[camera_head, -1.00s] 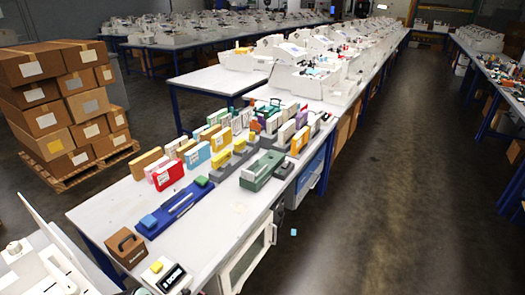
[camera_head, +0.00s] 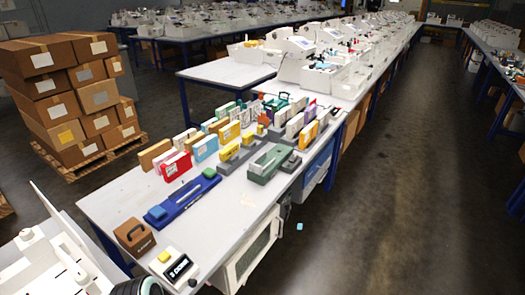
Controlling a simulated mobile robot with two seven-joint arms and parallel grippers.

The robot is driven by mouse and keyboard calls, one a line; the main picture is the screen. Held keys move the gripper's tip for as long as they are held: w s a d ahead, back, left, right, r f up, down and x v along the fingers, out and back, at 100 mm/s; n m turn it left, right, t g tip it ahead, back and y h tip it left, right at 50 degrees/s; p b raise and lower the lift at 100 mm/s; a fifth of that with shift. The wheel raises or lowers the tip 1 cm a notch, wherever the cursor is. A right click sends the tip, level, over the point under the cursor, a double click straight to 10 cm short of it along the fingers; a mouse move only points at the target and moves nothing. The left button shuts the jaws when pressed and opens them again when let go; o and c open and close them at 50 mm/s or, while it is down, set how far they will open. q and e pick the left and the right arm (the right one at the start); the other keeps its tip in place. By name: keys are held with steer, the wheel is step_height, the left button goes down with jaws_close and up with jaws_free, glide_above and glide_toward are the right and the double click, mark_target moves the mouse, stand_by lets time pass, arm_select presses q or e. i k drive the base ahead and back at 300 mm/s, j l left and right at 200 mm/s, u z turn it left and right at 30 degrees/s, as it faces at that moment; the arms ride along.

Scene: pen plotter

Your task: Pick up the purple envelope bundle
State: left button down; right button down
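A small purple item (camera_head: 309,111) stands among the upright, coloured bundles toward the far end of the near white table (camera_head: 125,195). It is partly hidden by its neighbours. It is too small to tell for sure whether it is the purple envelope bundle. Neither of my grippers can be made out in the head view.
A blue tray (camera_head: 183,202), a green device (camera_head: 270,163), a brown case (camera_head: 134,237) and a black-and-white display box (camera_head: 177,266) sit on the near table. Stacked cartons (camera_head: 45,95) stand left.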

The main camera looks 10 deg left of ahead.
mark_target(310, 113)
steer(key=i+l+z, duration=0.35)
steer(key=i+z, duration=0.15)
steer(key=i, duration=0.2)
steer(key=i+l+z, duration=0.15)
steer(key=i, duration=0.6)
steer(key=i+l+z, duration=0.15)
steer(key=i, duration=0.65)
steer(key=i+u, duration=0.3)
steer(key=u, duration=0.15)
steer(key=i+l+u, duration=0.15)
steer(key=u, duration=0.25)
steer(key=i+l+u, duration=0.3)
steer(key=u, duration=0.15)
steer(key=i+l+u, duration=0.15)
steer(key=u, duration=0.25)
steer(key=i+l+u, duration=0.15)
steer(key=l+u, duration=0.15)
steer(key=u, duration=0.15)
steer(key=l+u, duration=0.25)
steer(key=u, duration=0.15)
steer(key=i+l, duration=0.05)
